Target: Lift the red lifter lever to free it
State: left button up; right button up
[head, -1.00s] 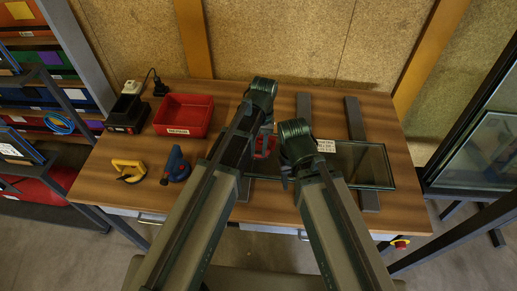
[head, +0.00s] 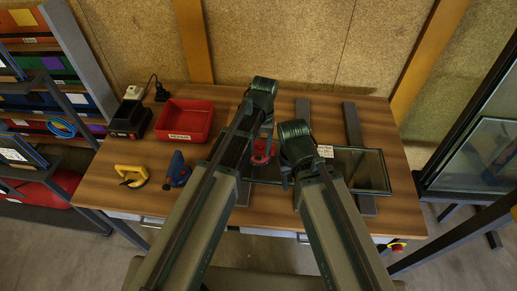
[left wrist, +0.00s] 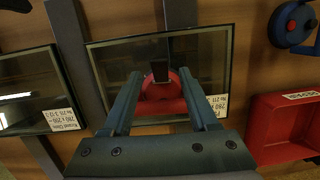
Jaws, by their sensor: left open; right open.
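The red lifter (head: 262,154) sits on a dark glass pane (left wrist: 112,58) on the table. In the left wrist view the red lifter (left wrist: 162,104) is between my open left fingers, with a black piece (left wrist: 160,71) at its top. My left gripper (left wrist: 160,78) is around it; I see no clear contact. In the head view my left gripper (head: 266,128) is partly hidden by my own arm. My right gripper (head: 286,181) is open and apart, near the panes and left of a second glass pane (head: 365,168).
Grey bars (head: 354,125) lie under the panes. A rack with glass stands at the right.

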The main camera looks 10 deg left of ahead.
pick_arm(q)
notch_tip(320, 180, up, 11)
jog(key=w+p, duration=0.2)
jog(key=p, duration=0.7)
jog(key=shift+d+p, duration=0.25)
jog(key=shift+p, duration=0.1)
pick_arm(e)
notch_tip(320, 180, up, 11)
pick_arm(q)
jog(key=shift+f, duration=0.15)
pick_arm(e)
jog(key=shift+f, duration=0.15)
